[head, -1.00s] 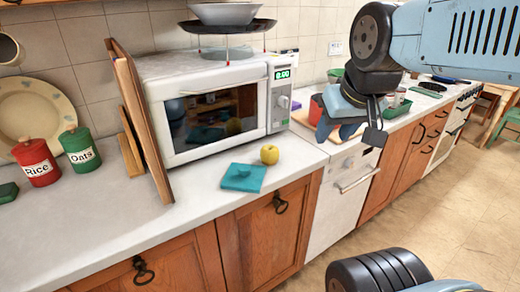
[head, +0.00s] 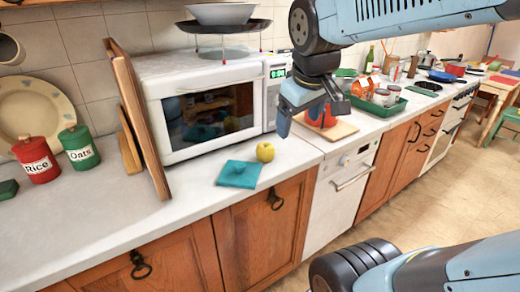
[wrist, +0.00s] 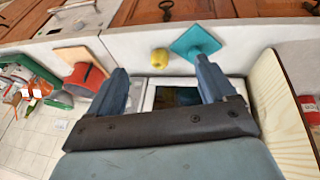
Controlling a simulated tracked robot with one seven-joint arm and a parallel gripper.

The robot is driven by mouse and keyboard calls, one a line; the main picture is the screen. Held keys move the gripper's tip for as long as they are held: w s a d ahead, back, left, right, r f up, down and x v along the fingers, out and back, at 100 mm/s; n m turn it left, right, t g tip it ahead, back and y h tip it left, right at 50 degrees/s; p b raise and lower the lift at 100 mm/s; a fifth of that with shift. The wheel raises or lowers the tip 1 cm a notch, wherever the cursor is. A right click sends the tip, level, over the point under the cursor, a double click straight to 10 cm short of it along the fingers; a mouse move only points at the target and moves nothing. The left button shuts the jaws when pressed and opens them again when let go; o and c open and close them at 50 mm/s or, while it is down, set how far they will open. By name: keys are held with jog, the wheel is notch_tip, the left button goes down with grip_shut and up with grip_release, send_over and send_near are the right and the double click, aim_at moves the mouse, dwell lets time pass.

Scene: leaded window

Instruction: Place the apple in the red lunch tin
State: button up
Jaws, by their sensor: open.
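The yellow apple (head: 265,152) sits on the pale counter in front of the microwave, beside a flat teal square. In the wrist view the apple (wrist: 160,58) shows between and beyond the fingertips. A red container (head: 324,119), apparently the red lunch tin, stands on a wooden board to the right of the apple, partly hidden by my gripper. In the wrist view the red container (wrist: 86,76) lies left of the left finger. My gripper (head: 309,114) is open and empty, above the counter to the right of the apple; its blue fingers also show in the wrist view (wrist: 160,70).
The microwave (head: 210,108) stands close behind the apple, with an upright wooden board (head: 138,118) at its left. The teal square (head: 239,174) has a small knob. A green tray (head: 380,106) with several items stands further right. The counter's front left is clear.

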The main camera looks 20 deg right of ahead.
jog(key=shift+o, duration=1.1)
jog(key=w+a+f+n+g+h, duration=0.1)
jog(key=w+f+n+g, duration=0.1)
jog(key=w+n, duration=0.6)
jog(key=shift+w+a+f+h, duration=0.2)
jog(key=shift+w+f+h, duration=0.15)
jog(key=shift+w, duration=0.8)
jog(key=n+g+h, duration=0.1)
jog(key=n+h, duration=0.1)
jog(key=n, duration=0.7)
send_near(263, 146)
jog(key=shift+n, duration=0.3)
jog(key=x, duration=1.2)
jog(key=shift+w+f, duration=0.1)
jog(key=shift+f, duration=0.15)
jog(key=shift+d, duration=0.1)
jog(key=shift+c, duration=0.4)
jog(key=c, duration=1.2)
